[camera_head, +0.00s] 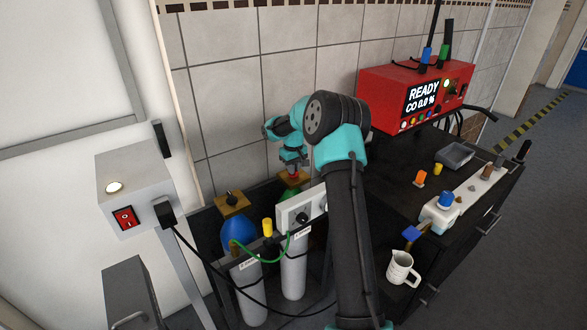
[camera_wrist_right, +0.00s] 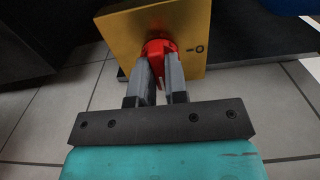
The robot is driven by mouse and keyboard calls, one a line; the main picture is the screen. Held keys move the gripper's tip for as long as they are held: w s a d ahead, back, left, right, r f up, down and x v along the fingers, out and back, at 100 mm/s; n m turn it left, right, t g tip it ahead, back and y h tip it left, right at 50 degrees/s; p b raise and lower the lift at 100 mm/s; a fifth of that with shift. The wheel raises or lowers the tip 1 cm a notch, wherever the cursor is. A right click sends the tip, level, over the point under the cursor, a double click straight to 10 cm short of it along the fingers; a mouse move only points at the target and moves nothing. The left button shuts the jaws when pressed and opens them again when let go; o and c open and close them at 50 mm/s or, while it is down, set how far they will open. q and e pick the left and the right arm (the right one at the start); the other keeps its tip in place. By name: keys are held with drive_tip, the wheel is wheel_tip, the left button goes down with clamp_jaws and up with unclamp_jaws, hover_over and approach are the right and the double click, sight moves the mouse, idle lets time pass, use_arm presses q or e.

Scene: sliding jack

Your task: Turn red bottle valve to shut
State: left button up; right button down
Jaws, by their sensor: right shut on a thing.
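The red bottle valve (camera_wrist_right: 160,50) is a red knob on a square brass block in the right wrist view. My right gripper (camera_wrist_right: 161,72) is shut on the red knob, a finger on each side. The brass block (camera_wrist_right: 195,22) carries a dash and a circle mark to the right of the knob. In the head view my right gripper (camera_head: 293,168) reaches down to the red valve (camera_head: 292,178) above the green-topped bottle; my arm hides part of it. My left gripper is not in view.
A blue-topped bottle (camera_head: 238,232) with a black knob on its brass block (camera_head: 232,203) stands to the left. A white box with a dial (camera_head: 300,211) sits close in front of the valve. A red analyser (camera_head: 415,95) reading READY stands at the back right.

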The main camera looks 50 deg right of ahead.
idle(0.3)
drive_tip(key=c, duration=1.1)
unclamp_jaws()
drive_tip(key=shift+c, duration=0.2)
drive_tip(key=shift+r, duration=0.1)
wheel_tip(320, 180, up, 17)
drive_tip(key=shift+r, duration=0.15)
